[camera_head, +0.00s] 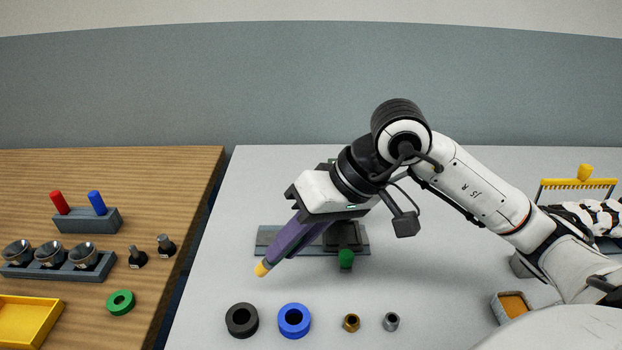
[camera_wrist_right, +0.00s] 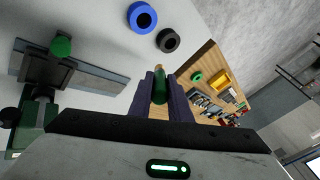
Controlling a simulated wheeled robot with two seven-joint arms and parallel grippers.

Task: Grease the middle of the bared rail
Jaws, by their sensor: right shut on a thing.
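My right gripper (camera_head: 279,254) has purple fingers and is shut on a thin stick with a yellow tip (camera_head: 262,269). In the right wrist view the stick (camera_wrist_right: 160,88) shows a green body between the fingers. The stick slants down to the left, its tip in front of the rail in the picture; its height above the table is unclear. The grey rail (camera_head: 264,240) lies on the table, partly behind my gripper, with a dark carriage (camera_head: 346,234) and green knob (camera_head: 346,260) at its right part. In the wrist view the bare rail (camera_wrist_right: 95,84) is left of the stick. My left gripper is not in view.
A black ring (camera_head: 242,332), a blue ring (camera_head: 281,323), a brass nut (camera_head: 351,322) and a grey nut (camera_head: 391,321) lie in front. A small box with orange filling (camera_head: 513,304) stands right. A yellow comb (camera_head: 578,184) is far right. The wooden table (camera_head: 170,180) holds other parts.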

